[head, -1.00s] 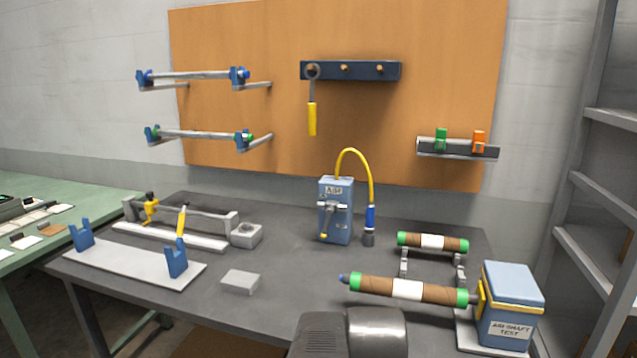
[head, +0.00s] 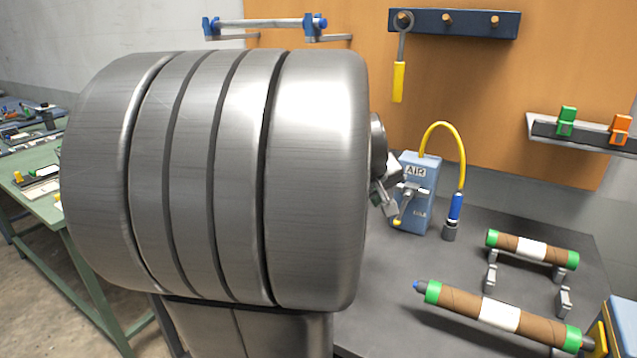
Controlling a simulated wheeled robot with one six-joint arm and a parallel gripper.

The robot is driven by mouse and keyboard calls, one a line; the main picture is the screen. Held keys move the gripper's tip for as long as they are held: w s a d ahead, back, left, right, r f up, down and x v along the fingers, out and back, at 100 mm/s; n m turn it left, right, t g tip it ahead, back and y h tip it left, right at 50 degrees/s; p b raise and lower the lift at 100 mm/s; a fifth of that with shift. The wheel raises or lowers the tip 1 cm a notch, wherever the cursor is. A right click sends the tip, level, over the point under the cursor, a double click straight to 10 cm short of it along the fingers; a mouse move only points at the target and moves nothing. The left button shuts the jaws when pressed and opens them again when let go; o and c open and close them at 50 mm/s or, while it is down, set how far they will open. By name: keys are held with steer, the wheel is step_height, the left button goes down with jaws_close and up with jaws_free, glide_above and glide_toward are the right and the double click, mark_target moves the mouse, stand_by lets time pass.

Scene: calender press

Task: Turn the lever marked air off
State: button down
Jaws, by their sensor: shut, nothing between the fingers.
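The blue box marked AIR (head: 425,185) stands on the dark bench, with a metal valve on its front. Its lever (head: 405,207) hangs down and slightly left from the valve and ends in a yellow tip. My large grey arm fills the left and middle of the view. My gripper (head: 388,203) shows only in part past the arm's right edge. It is shut and empty, close to the left of the lever. I cannot tell whether it touches the lever. A yellow hose (head: 460,150) loops from the box top to a blue fitting (head: 456,207).
Two brown rolls with green ends (head: 530,247) (head: 490,311) lie on the right of the bench. A yellow-handled tool (head: 399,80) hangs from the dark rack (head: 455,22). A ledge with green and orange clips (head: 585,135) is at right. My arm hides the bench's left part.

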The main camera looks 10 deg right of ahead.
mark_target(400, 216)
steer(key=shift+w+d+f+p, duration=0.1)
steer(key=shift+w+d+f, duration=0.95)
steer(key=shift+d+f, duration=0.25)
steer(key=shift+w+d+f+p, duration=0.15)
steer(key=shift+w+d+f, duration=0.9)
steer(key=shift+f, duration=0.35)
steer(key=shift+w+d+f+p, duration=0.1)
steer(key=shift+w+d+f, duration=0.95)
steer(key=shift+d+f, duration=0.25)
steer(key=shift+a, duration=0.1)
steer(key=shift+s+d+f, duration=0.15)
steer(key=shift+d, duration=0.4)
